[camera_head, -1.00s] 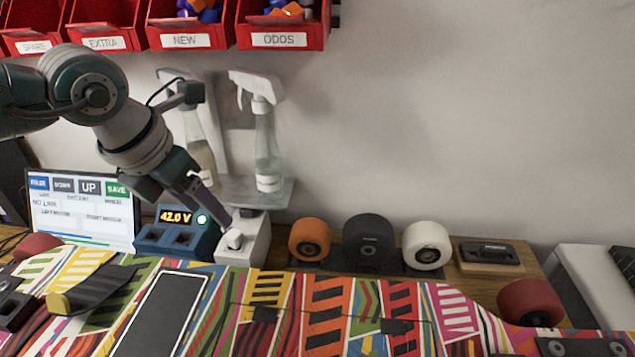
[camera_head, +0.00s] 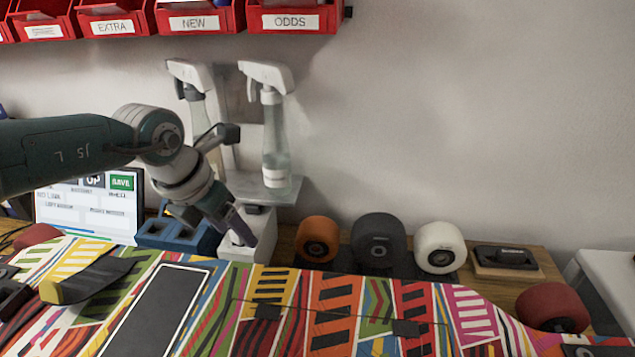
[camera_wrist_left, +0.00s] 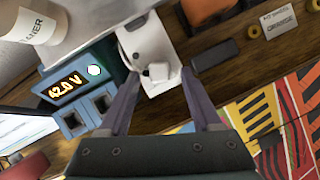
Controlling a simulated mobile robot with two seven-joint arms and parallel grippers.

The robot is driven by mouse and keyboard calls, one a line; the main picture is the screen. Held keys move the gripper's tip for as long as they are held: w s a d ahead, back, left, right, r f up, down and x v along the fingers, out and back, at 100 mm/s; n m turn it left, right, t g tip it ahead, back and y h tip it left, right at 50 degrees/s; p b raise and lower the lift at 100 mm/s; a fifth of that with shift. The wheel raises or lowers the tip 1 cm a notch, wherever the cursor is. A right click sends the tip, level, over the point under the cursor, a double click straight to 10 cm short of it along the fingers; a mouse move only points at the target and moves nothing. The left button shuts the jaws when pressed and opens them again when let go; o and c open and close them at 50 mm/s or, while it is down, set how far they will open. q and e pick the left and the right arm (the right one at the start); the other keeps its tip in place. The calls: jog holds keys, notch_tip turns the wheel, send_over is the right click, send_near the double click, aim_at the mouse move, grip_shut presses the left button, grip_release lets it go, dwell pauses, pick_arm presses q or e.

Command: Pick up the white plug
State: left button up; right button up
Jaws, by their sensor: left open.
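The white plug (camera_wrist_left: 157,72) is a small white block on a white box (camera_wrist_left: 153,38), seen in the left wrist view. In the head view the white box (camera_head: 264,236) stands behind the patterned board, and my gripper largely hides the plug. My left gripper (camera_wrist_left: 160,80) is open, pointing down at the box. Its two dark purple fingers stand on either side of the plug in the left wrist view; whether they touch it I cannot tell. In the head view my left gripper (camera_head: 243,236) is right over the box. My right gripper is not in view.
A blue charger (camera_wrist_left: 92,98) reading 42.0 V stands close left of the box. Spray bottles (camera_head: 275,140) stand behind on a shelf. Orange (camera_head: 317,239), dark (camera_head: 378,243) and white (camera_head: 440,247) wheels stand to the right. The patterned board (camera_head: 330,315) fills the front.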

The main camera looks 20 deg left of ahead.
pick_arm(q)
jog(key=shift+c, duration=0.2)
grip_shut()
dwell(0.3)
